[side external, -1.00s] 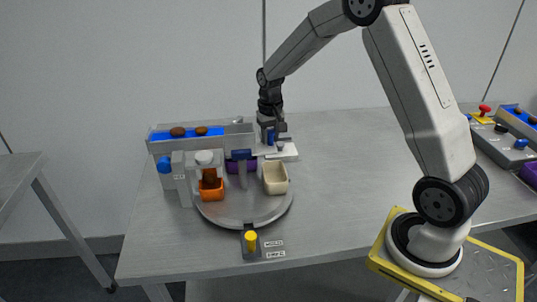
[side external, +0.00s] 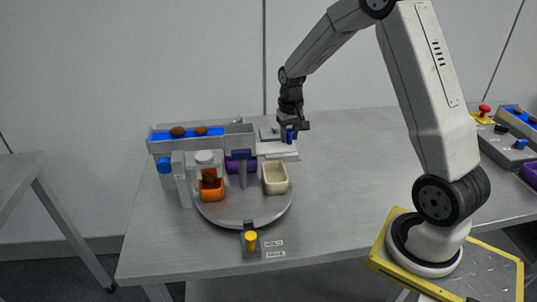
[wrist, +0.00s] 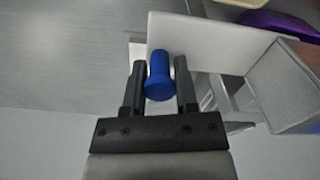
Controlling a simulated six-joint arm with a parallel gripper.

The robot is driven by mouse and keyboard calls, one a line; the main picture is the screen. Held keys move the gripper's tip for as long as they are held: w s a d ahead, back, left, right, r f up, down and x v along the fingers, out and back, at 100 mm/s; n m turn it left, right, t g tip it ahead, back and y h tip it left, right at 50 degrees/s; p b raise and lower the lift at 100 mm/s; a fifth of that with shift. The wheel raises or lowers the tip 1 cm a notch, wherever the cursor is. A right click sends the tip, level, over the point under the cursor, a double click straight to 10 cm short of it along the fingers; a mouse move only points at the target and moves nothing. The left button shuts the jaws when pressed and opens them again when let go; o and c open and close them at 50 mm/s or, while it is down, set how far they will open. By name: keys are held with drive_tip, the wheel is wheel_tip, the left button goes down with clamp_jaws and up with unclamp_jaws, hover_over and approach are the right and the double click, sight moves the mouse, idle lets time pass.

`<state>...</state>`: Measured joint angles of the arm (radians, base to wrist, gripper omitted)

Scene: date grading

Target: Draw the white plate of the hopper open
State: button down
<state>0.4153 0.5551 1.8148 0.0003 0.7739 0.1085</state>
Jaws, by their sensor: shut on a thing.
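The blue knob (wrist: 158,78) is between my two fingers in the wrist view, and my gripper (wrist: 161,75) is shut on it. In the side view my gripper (side external: 290,136) is at the right of the hopper, with blue showing at its fingertips. The white plate (wrist: 205,45) lies beside the knob and runs right toward a grey box-shaped part of the hopper (wrist: 290,85). In the side view a pale flat piece of the plate (side external: 269,132) shows between the hopper and my gripper. How the knob joins the plate is hidden.
A round grey turntable (side external: 240,214) stands in front, carrying an orange cup (side external: 211,194), a cream cup (side external: 275,183) and a purple cup (side external: 232,166). A blue chute (side external: 160,136) holds brown dates.

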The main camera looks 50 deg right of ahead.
drive_tip(key=shift+s+d, duration=1.15)
drive_tip(key=shift+d, duration=0.1)
drive_tip(key=c, duration=0.5)
unclamp_jaws()
drive_tip(key=shift+r, duration=3.95)
